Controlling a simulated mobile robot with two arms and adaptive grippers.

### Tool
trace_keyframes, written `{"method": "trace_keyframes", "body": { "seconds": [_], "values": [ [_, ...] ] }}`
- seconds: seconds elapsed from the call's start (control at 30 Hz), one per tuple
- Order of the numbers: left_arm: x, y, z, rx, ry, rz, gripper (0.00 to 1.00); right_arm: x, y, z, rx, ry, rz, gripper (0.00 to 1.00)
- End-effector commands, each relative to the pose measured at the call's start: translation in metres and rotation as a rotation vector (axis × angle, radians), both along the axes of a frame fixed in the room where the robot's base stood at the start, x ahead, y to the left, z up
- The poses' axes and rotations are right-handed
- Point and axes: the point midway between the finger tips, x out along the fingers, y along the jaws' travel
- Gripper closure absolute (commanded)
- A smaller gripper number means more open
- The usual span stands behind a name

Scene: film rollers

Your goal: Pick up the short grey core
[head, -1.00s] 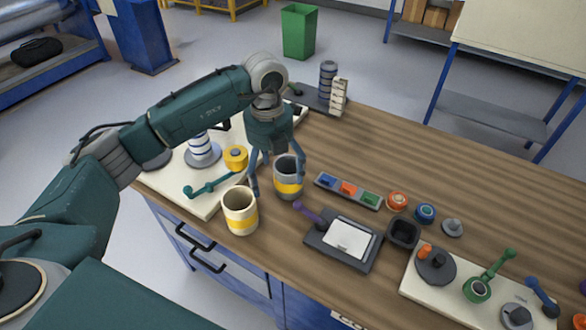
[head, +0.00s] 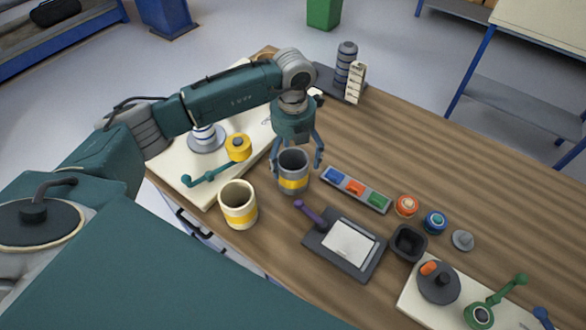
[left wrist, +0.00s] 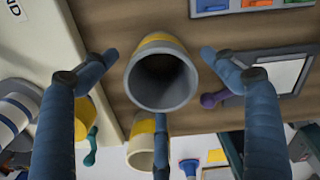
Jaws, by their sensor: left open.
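The short grey core (head: 293,184) is a hollow grey cylinder with a yellow band, standing upright on the wooden table. In the left wrist view the grey core (left wrist: 161,84) shows its open mouth. My left gripper (head: 298,174) is open above it, its fingers spread around the core with gaps at the sides. In the left wrist view two fingertips of the gripper (left wrist: 158,57) lie either side of the core, and a third finger is below its rim. I cannot tell whether that one touches. My right gripper is out of view.
A cream core with a yellow band (head: 238,206) stands close, at the lower left. A cream board (head: 184,178) with a yellow spool lies left. A colour-block tray (head: 357,189) and a dark pad with a purple handle (head: 343,262) are at the right.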

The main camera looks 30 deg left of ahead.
Motion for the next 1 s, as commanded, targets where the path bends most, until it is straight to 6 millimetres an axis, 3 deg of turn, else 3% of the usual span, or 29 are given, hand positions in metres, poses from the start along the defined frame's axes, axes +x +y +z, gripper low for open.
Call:
{"method": "trace_keyframes", "body": {
  "seconds": [0.17, 0.3, 0.57, 0.6, 0.87, 1.0],
  "values": [
    [-0.005, -0.001, -0.023, 0.001, 0.005, 0.000, 0.15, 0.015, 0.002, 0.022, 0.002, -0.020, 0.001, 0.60],
    [-0.004, -0.001, -0.042, 0.000, 0.003, 0.000, 0.15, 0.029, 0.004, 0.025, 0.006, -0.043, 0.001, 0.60],
    [-0.003, -0.001, -0.047, 0.000, 0.000, 0.000, 0.15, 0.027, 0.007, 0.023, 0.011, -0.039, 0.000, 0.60],
    [-0.003, -0.001, -0.047, 0.000, 0.000, 0.000, 0.17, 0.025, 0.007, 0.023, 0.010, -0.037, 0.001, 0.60],
    [-0.003, -0.001, -0.047, 0.000, 0.000, 0.000, 0.67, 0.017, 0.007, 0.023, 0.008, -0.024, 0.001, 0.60],
    [-0.003, -0.001, -0.046, -0.001, 0.000, 0.000, 0.67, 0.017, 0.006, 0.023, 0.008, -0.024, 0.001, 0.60]
  ]
}}
